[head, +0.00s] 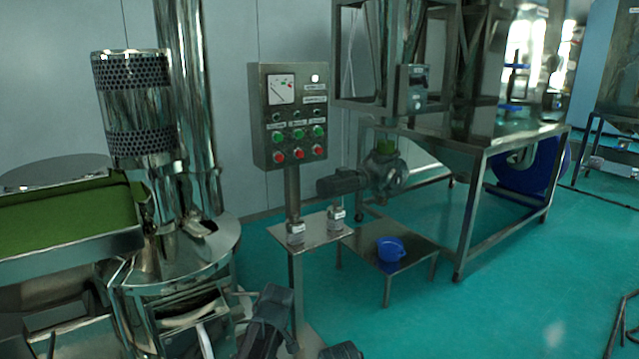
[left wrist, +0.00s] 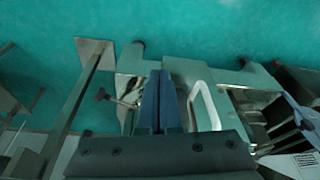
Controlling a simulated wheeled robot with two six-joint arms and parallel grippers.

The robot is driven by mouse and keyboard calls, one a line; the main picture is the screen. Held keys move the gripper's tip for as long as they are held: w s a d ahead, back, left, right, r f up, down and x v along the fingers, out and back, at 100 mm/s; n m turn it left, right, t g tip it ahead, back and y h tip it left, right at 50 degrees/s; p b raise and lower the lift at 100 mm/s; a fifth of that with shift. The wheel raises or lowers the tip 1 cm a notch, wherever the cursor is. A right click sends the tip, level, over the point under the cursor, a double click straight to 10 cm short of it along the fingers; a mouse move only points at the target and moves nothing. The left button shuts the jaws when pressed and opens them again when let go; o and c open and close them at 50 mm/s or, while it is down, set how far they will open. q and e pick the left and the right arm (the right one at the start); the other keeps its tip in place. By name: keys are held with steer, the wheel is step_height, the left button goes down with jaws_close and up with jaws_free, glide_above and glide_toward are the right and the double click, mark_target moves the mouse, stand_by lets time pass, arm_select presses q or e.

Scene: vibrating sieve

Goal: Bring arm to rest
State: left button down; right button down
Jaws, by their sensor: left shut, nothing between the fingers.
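My left gripper shows in the left wrist view (left wrist: 160,100) with its two dark blue fingers pressed together and nothing between them. It is above the teal floor and over a steel machine frame (left wrist: 183,70) with a white curved handle (left wrist: 205,105). In the head view, dark parts of my arm (head: 268,318) show at the bottom edge, in front of the control stand, and the fingertips cannot be made out there. My right gripper is not seen in either view.
A control box (head: 290,115) with green and red buttons stands on a post, with a small steel shelf (head: 318,232) holding two jars. The sieve machine (head: 175,265) with a green tray (head: 70,222) is at left. A low table (head: 372,264) bears a blue cup (head: 390,249).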

arm_select(q)
steer(key=s+a+m+g+h, duration=0.1)
steer(key=s+a+m+h, duration=0.15)
steer(key=s+m, duration=1)
steer(key=s+d+m+g+y, duration=0.1)
steer(key=s+d+y, duration=0.1)
steer(key=s+d, duration=0.75)
step_height(320, 180, up, 16)
steer(key=w+d+p, duration=0.1)
steer(key=p, duration=1.6)
steer(key=shift+w+r+h, duration=0.25)
steer(key=shift+h, duration=0.1)
steer(key=shift+d, duration=0.1)
